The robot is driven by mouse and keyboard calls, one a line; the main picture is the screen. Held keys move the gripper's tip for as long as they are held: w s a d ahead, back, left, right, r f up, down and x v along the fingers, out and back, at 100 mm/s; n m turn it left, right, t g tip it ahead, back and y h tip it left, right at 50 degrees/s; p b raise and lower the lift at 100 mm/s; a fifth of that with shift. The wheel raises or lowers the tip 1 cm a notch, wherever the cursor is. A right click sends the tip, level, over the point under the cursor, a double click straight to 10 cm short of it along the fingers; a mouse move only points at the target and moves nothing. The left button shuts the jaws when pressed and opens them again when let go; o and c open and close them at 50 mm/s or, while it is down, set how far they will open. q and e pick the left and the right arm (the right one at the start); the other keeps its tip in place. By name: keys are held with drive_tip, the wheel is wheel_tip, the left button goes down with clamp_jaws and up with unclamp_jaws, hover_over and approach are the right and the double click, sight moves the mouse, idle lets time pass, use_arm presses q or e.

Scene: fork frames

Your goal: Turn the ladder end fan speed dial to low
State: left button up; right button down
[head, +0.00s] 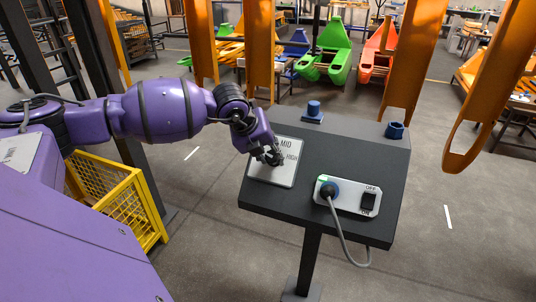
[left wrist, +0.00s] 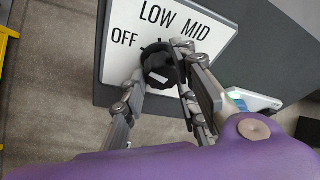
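The fan speed dial (left wrist: 160,65) is a black round knob with a white mark, on a white plate (left wrist: 118,62). OFF, LOW and MID labels show around it in the left wrist view. In the head view the plate (head: 284,178) shows MID and HIGH, and my gripper mostly hides the dial. My left gripper (head: 270,153) is at the plate. In the left wrist view its two fingers (left wrist: 161,62) lie on both sides of the dial and appear to touch it. Which label the mark points to is unclear. My right gripper is not in view.
The plate is on a dark sloped console (head: 330,140) on a post. Right of the plate is a white box (head: 348,196) with a blue plug, a cable and an OFF/ON switch. Blue knobs (head: 314,108) stand on the console's back edge. Orange hanging frames (head: 412,60) stand behind it.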

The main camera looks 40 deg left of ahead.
use_arm(q)
drive_tip(key=shift+s+a+f, duration=0.1)
drive_tip(key=shift+a+f, duration=0.05)
drive_tip(key=shift+f, duration=0.05)
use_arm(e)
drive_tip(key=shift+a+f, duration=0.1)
